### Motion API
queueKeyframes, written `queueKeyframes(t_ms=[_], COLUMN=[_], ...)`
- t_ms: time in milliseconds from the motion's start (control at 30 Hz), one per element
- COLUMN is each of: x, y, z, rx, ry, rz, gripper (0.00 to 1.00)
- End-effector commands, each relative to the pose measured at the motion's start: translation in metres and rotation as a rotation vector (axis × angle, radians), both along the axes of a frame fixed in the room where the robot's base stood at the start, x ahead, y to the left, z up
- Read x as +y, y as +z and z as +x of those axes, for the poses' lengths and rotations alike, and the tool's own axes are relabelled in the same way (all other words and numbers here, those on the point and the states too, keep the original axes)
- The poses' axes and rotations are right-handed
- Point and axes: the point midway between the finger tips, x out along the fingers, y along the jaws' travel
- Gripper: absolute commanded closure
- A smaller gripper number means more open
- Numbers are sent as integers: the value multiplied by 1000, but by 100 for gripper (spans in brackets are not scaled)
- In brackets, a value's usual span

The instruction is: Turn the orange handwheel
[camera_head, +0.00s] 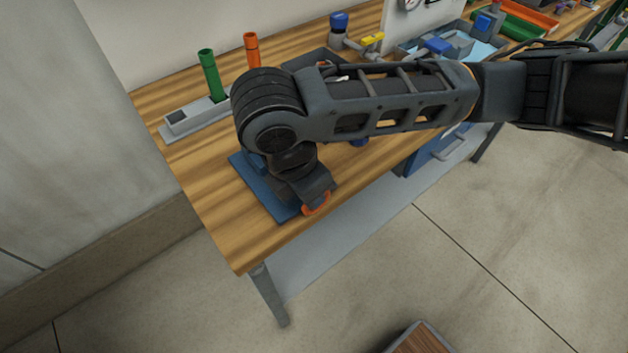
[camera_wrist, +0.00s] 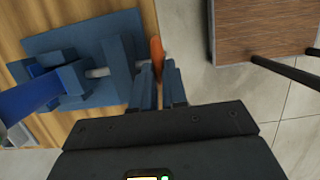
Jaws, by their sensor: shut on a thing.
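The orange handwheel (camera_head: 317,206) sits at the front edge of the wooden bench, partly hidden by my arm in the head view. In the wrist view the handwheel (camera_wrist: 157,48) shows edge-on at the end of a grey shaft (camera_wrist: 97,73). The shaft passes through blue upright blocks on a blue base plate (camera_wrist: 70,38). My gripper (camera_wrist: 160,72) is shut on the handwheel's rim, with one finger on each side. In the head view my gripper (camera_head: 313,190) points down over the wheel and hides most of the blue fixture.
A grey holder with a green tube (camera_head: 210,76) and an orange tube (camera_head: 252,50) stands at the back left of the bench (camera_head: 230,218). Valves and trays crowd the far right. A brown-topped stool or table (camera_wrist: 262,27) stands nearby on the floor.

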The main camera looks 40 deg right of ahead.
Motion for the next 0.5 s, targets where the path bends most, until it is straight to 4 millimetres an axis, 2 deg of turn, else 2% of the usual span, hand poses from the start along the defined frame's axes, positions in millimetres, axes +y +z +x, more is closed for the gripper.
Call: queueKeyframes(t_ms=[133,500], x=[7,19], y=[3,-8], z=[1,3], rx=[-2,-9], ry=[9,7], rz=[-145,-495], gripper=[100,100])
